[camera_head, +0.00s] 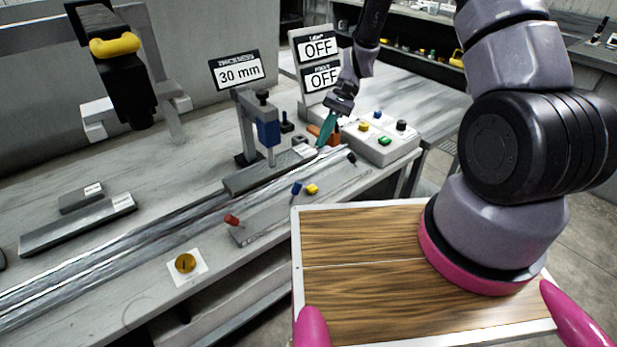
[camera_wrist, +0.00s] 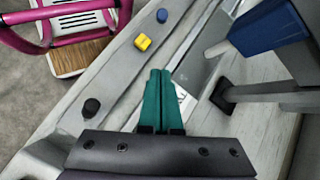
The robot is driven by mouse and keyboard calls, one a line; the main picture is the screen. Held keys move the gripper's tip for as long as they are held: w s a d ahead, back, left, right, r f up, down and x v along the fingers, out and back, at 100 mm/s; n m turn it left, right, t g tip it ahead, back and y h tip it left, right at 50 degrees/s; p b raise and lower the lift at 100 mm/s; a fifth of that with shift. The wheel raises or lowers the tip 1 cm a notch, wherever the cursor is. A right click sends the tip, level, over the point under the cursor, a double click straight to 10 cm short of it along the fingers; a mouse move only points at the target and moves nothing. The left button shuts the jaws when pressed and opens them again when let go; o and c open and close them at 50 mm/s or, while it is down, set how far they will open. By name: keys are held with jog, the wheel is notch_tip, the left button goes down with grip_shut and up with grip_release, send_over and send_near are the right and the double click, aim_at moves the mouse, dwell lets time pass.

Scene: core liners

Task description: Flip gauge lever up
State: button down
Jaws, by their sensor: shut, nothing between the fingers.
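The thickness gauge (camera_head: 268,133) stands on the bench, with a blue block on a grey stand and a dark knob on top. Its blue block (camera_wrist: 268,28) also shows at the upper right of the wrist view. A small black-tipped part (camera_wrist: 222,96) sits below that block in the wrist view; I cannot tell whether it is the gauge lever. My gripper (camera_head: 325,133) points down to the right of the gauge, apart from it. Its teal fingers (camera_wrist: 156,100) are together and empty.
A display (camera_head: 238,71) reads 30 mm; two signs (camera_head: 320,60) read OFF. A button box (camera_head: 377,136) stands right of my gripper. Along the front rail are red (camera_head: 232,220), blue (camera_head: 296,187), yellow (camera_head: 312,189) and black (camera_head: 351,157) knobs. Grey bars (camera_head: 80,224) lie left.

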aim_at(295, 192)
jog(key=shift+s+f, duration=0.1)
jog(key=shift+f, duration=0.25)
jog(key=x, duration=0.9)
jog(key=shift+s+f, duration=0.15)
jog(key=s, duration=0.1)
jog(key=s+a, duration=0.1)
jog(key=shift+s+a+r, duration=0.15)
jog(key=shift+s+r, duration=0.25)
jog(key=shift+s+a+r, duration=0.15)
jog(key=shift+s+r, duration=0.05)
jog(key=shift+s, duration=0.25)
jog(key=shift+s+a+r+h, duration=0.1)
jog(key=shift+a+r+h, duration=0.1)
jog(key=shift+h, duration=0.1)
